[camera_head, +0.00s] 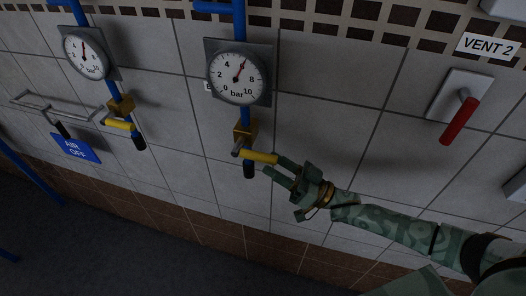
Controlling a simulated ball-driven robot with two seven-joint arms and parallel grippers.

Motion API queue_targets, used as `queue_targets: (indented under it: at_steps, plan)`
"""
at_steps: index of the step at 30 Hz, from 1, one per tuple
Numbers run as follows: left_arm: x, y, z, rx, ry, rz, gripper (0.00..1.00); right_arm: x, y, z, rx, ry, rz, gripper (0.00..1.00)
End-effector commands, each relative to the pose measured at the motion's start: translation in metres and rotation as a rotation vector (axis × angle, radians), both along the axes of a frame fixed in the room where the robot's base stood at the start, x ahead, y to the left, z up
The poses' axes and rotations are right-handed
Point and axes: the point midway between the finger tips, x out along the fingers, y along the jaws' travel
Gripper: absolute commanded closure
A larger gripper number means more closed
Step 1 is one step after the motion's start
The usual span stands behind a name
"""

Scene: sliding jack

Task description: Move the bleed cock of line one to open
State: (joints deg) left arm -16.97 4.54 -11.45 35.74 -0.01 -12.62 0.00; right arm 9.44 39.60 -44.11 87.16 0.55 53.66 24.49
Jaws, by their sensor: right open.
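Two blue pipes come down the tiled wall, each with a brass cock and a yellow lever below a round gauge. The nearer brass cock (243,132) is in the middle, and its yellow lever (260,157) points right, close to level. The other brass cock (121,106) is at the left, with its yellow lever (119,124) also lying sideways. I cannot read which is line one. My right gripper (279,168) is open at the right end of the middle lever; I cannot tell whether they touch. My left gripper is out of view.
Gauges (238,78) and (86,55) sit above the cocks. A blue "AIR OFF" plate (75,148) hangs at the left below a grey rail (45,106). A red lever (459,121) is under the "VENT 2" label (488,46). The wall between is bare.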

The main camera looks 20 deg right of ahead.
Motion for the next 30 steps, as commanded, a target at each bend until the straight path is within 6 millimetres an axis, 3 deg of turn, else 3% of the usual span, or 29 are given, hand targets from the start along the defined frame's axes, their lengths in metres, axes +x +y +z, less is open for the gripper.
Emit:
queue_targets:
  at_steps: [6, 17, 18, 22, 23, 30]
  plan:
    - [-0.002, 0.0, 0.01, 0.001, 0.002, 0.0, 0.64, 0.02, 0.023, 0.013, 0.0, 0.0, -0.001, 0.57]
    - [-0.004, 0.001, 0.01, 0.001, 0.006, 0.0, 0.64, 0.024, 0.029, 0.014, -0.002, 0.002, 0.0, 0.57]
    - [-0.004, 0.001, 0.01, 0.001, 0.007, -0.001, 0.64, 0.024, 0.029, 0.014, -0.002, 0.002, 0.0, 0.6]
    - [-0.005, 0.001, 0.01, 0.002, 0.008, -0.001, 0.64, 0.024, 0.029, 0.014, -0.002, 0.002, 0.0, 0.96]
    - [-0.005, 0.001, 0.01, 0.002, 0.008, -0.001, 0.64, 0.024, 0.029, 0.014, -0.002, 0.002, 0.0, 1.0]
    - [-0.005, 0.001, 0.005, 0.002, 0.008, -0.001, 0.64, 0.024, 0.028, 0.012, 0.007, -0.004, -0.001, 1.0]
